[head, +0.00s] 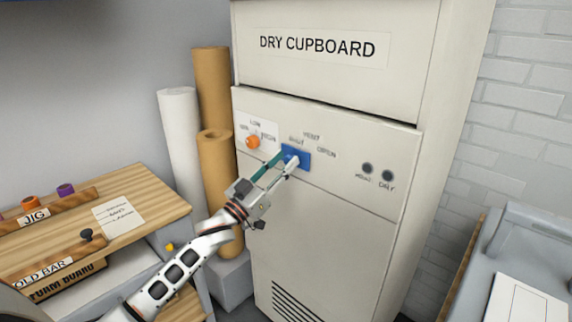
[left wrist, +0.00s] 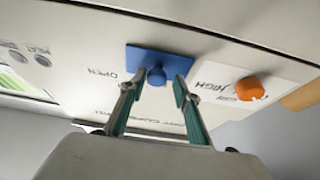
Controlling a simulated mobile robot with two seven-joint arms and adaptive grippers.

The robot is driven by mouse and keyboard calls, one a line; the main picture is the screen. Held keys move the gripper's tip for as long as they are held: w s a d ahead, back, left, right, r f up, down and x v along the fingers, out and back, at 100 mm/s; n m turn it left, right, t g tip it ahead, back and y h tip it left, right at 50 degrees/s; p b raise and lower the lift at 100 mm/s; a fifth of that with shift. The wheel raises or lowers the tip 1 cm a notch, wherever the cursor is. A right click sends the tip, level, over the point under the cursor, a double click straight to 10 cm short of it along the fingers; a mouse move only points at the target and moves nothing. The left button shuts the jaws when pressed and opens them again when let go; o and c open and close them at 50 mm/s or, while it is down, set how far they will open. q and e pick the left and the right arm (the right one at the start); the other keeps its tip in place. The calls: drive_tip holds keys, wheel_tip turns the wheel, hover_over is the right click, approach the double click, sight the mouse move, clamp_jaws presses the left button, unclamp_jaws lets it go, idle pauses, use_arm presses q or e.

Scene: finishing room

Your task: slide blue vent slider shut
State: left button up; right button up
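The blue vent slider (head: 302,160) is on the front panel of the dry cupboard, under the "SHUT" label and left of "OPEN". In the left wrist view it is a blue plate (left wrist: 140,58) with a round knob (left wrist: 157,76). My left gripper (head: 287,158) reaches the slider from the lower left. In the left wrist view, the left gripper (left wrist: 156,88) is open, with one teal finger on each side of the knob and gaps between. Whether the fingertips touch the plate I cannot tell. My right gripper is not in view.
An orange knob (head: 253,142) sits left of the slider. Two dark round indicators (head: 377,172) are at the right of the panel. Paper rolls (head: 215,170) stand left of the cupboard. A wooden bench (head: 150,200) is at the left, a grey unit (head: 530,245) at the right.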

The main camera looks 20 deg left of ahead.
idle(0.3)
use_arm(q)
drive_tip(key=shift+s+f, duration=0.15)
drive_tip(key=shift+s, duration=0.05)
drive_tip(key=v, duration=1.1)
drive_tip(key=shift+s+a, duration=0.15)
drive_tip(key=shift+s, duration=0.15)
drive_tip(key=s+d+f+g+y, duration=0.25)
drive_tip(key=s+f, duration=0.25)
drive_tip(key=f, duration=0.5)
drive_tip(key=s+d+f+g+y, duration=0.1)
drive_tip(key=s+d+f+g, duration=0.15)
drive_tip(key=s+f, duration=0.45)
drive_tip(key=s+d+f+g+y, duration=0.15)
drive_tip(key=d+f, duration=0.25)
drive_tip(key=f, duration=0.8)
drive_tip(key=s+d+f+g, duration=0.4)
drive_tip(key=s+f, duration=0.4)
drive_tip(key=s, duration=0.4)
drive_tip(key=shift+w+d+f, duration=0.1)
drive_tip(key=shift+d, duration=0.05)
